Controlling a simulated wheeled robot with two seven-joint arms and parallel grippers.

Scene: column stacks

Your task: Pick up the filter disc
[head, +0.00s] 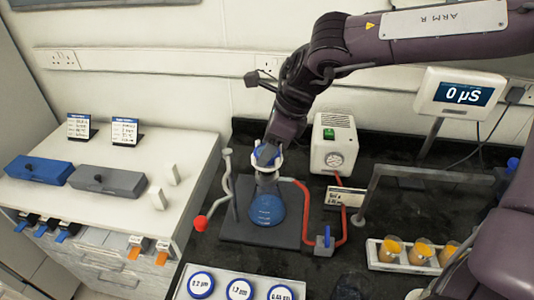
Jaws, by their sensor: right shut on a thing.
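My right gripper (267,158) reaches down from the top right to the mouth of a blue-filled flask (267,208) on a dark base plate. It is shut on a small blue-and-white piece (266,154) at the flask's top. The jaws hide much of that piece, so I cannot tell whether it is the filter disc or whether it touches the flask. Several round blue-rimmed, white-topped containers with size labels, such as this one (240,289), stand in a pale tray (181,291) at the front edge. My left gripper is not in view.
A white pump box (333,135) with a gauge stands behind, with red tubing (306,205) beside the flask. A grey frame (376,190), a rack of orange-filled cups (375,262) and a display (458,95) are right. A white cabinet (120,180) is left.

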